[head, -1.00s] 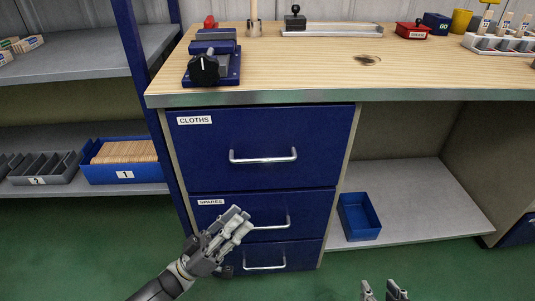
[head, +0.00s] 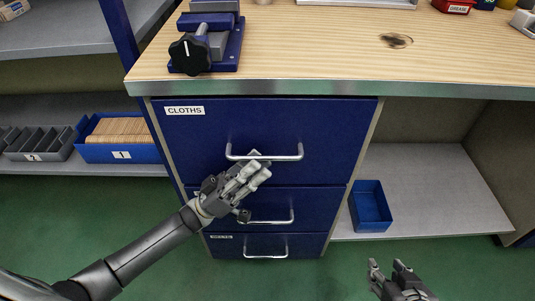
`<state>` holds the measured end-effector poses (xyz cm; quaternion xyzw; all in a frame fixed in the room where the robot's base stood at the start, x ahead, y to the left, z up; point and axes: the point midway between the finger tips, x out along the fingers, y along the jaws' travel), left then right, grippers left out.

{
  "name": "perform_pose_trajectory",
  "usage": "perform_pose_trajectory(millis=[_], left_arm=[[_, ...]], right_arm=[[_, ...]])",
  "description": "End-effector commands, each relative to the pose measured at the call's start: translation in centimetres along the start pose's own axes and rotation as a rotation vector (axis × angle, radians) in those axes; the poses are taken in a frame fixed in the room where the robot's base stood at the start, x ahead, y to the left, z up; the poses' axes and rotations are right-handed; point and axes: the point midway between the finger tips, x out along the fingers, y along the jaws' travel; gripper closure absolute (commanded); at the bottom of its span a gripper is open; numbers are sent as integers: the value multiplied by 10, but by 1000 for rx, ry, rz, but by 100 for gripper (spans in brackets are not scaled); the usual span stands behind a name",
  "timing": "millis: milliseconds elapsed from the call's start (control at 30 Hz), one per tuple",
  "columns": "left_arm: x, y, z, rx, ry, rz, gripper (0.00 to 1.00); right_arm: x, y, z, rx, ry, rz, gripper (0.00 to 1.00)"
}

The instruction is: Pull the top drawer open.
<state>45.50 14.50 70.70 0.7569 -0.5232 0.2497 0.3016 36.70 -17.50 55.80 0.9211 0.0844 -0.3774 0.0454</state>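Below are a second drawer (head: 320,200) and a third drawer (head: 300,244), both shut, with similar handles. A blue bin (head: 370,206) stands on the low shelf at the right. A blue vise (head: 208,40) sits on the bench top (head: 310,60). Green floor lies in front.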

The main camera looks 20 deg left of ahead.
Motion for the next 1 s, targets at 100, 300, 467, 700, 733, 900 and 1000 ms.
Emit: perform_pose_trajectory(millis=[100, 300, 467, 700, 733, 900, 1000], left_arm=[[20, 1, 0, 1, 2, 2, 81], [36, 0, 0, 0, 0, 0, 81], [39, 0, 0, 0, -1, -1, 81], [38, 0, 0, 0, -1, -1, 92], [38, 0, 0, 0, -1, -1, 96], [38, 0, 0, 0, 0, -1, 100], [38, 0, 0, 0, -1, -1, 100]], right_arm=[[-1, 1, 5, 0, -26, 2, 60], [-2, 1, 10, 1, -46, 3, 60], [-2, 1, 10, 1, -49, 3, 60], [-2, 1, 10, 1, -49, 3, 60], [-2, 1, 10, 1, -49, 3, 60], [-2, 1, 10, 1, -48, 3, 60], [-2, 1, 10, 1, -48, 3, 60]])
